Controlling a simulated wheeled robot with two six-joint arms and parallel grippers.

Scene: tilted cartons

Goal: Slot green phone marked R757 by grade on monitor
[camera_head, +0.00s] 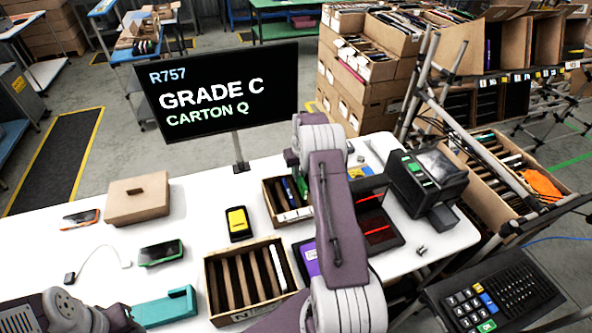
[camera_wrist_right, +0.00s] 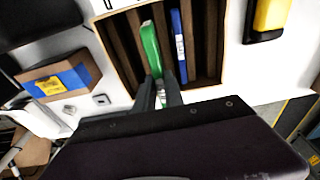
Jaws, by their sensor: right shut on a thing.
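The monitor (camera_head: 222,88) reads R757, GRADE C, CARTON Q. In the right wrist view my right gripper (camera_wrist_right: 158,92) is shut on the green phone (camera_wrist_right: 150,48), held on edge over a slotted carton (camera_wrist_right: 112,40). The phone lines up with the dividers; how deep it sits I cannot tell. A blue phone (camera_wrist_right: 178,40) stands in a slot to its right. In the head view this carton (camera_head: 270,203) is partly behind my right arm, and the green phone (camera_head: 302,186) shows beside the blue one. Only my left arm's links show at the lower left.
A slotted carton (camera_head: 213,285) with a white phone in its right slot stands in front. A black scanner (camera_head: 428,180) stands right.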

